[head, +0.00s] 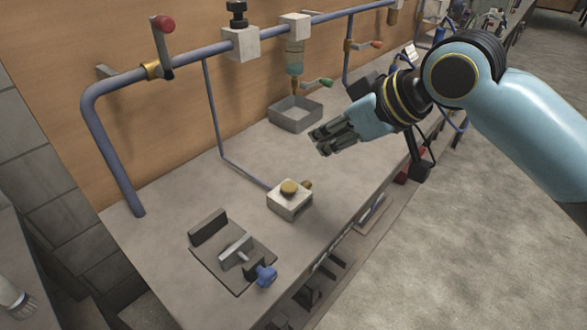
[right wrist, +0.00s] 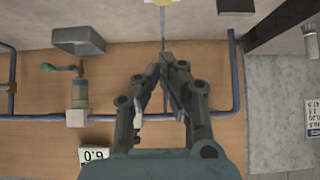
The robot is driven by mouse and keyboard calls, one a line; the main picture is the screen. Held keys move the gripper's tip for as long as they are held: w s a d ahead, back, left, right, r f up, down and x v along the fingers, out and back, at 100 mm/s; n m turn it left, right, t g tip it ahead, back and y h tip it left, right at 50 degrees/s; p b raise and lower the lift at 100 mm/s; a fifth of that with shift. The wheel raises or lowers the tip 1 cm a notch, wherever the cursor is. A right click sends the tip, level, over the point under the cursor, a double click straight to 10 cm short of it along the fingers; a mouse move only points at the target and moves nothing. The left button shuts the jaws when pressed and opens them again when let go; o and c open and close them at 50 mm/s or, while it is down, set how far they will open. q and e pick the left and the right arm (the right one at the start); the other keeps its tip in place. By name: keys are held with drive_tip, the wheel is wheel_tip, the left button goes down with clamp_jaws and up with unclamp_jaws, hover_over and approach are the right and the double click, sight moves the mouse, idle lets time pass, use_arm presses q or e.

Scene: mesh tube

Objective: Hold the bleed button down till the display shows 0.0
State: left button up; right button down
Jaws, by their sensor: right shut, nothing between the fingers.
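The bleed button is likely the brass cap (head: 289,187) on a white block (head: 290,203) near the bench's front edge. The block's edge shows at the top of the right wrist view (right wrist: 162,2). My right gripper (head: 318,143) is shut and empty, above the bench, behind and to the right of the block and apart from it. Its closed fingertips show in the right wrist view (right wrist: 165,60). A white display (right wrist: 95,154) appears upside down in that view; turned upright, it seems to read 0.9. My left gripper is out of view.
A clamp fixture with a blue knob (head: 266,275) lies front left of the block. A grey tray (head: 295,113) stands behind my gripper, under a green-handled valve (head: 318,83). A blue pipe (head: 195,52) runs along the wall.

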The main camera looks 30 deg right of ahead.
hover_over(293, 185)
wheel_tip(293, 185, down, 7)
drive_tip(key=shift+r, duration=0.1)
wheel_tip(293, 185, down, 3)
drive_tip(key=shift+r+p, duration=0.15)
drive_tip(key=shift+p, duration=0.2)
drive_tip(key=shift+f, duration=0.85)
drive_tip(key=shift+d, duration=0.1)
